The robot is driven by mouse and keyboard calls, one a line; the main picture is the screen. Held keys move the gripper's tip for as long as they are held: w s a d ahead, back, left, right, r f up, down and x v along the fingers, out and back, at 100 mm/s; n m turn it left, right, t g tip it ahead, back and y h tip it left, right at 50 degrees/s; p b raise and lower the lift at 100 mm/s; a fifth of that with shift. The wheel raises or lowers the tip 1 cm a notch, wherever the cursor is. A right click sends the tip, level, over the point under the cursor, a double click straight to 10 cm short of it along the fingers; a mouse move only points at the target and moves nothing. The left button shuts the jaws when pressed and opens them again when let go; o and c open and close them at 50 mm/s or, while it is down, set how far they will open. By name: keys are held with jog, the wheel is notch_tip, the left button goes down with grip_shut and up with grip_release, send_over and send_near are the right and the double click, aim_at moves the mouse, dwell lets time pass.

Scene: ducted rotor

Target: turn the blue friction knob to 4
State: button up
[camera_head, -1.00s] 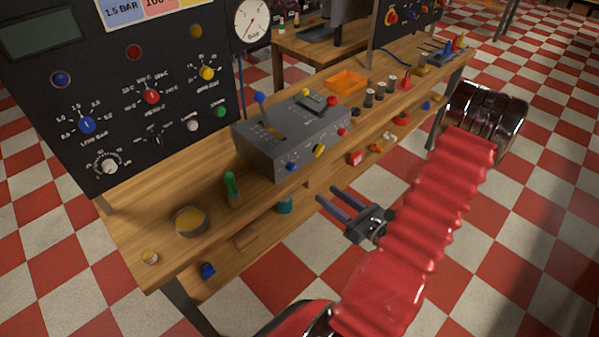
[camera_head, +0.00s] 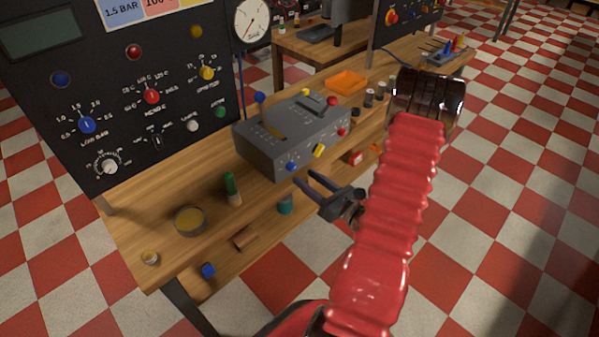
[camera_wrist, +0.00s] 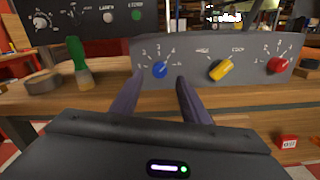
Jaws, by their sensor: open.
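A grey control box (camera_head: 262,157) sits on the wooden bench. A blue knob (camera_head: 292,166) is on its front face, at the left end of a row of knobs. In the wrist view the blue knob (camera_wrist: 160,70) has scale marks around it; its exact setting is too small to read. My gripper (camera_head: 304,177) is open and empty, in front of the box's face. In the wrist view its two fingers (camera_wrist: 159,80) point at the box, one on each side of the blue knob in the picture. They look short of it, not touching.
A yellow knob (camera_wrist: 221,70) and a red knob (camera_wrist: 278,65) stand right of the blue one. A green-handled brush (camera_head: 232,187) and a round tin (camera_head: 190,221) stand left of the box. The black panel (camera_head: 110,95) rises behind. A lower shelf holds small items.

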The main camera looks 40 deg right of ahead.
aim_at(294, 169)
jog(key=shift+w, duration=2.25)
jog(key=shift+c, duration=0.7)
jog(key=c, duration=0.9)
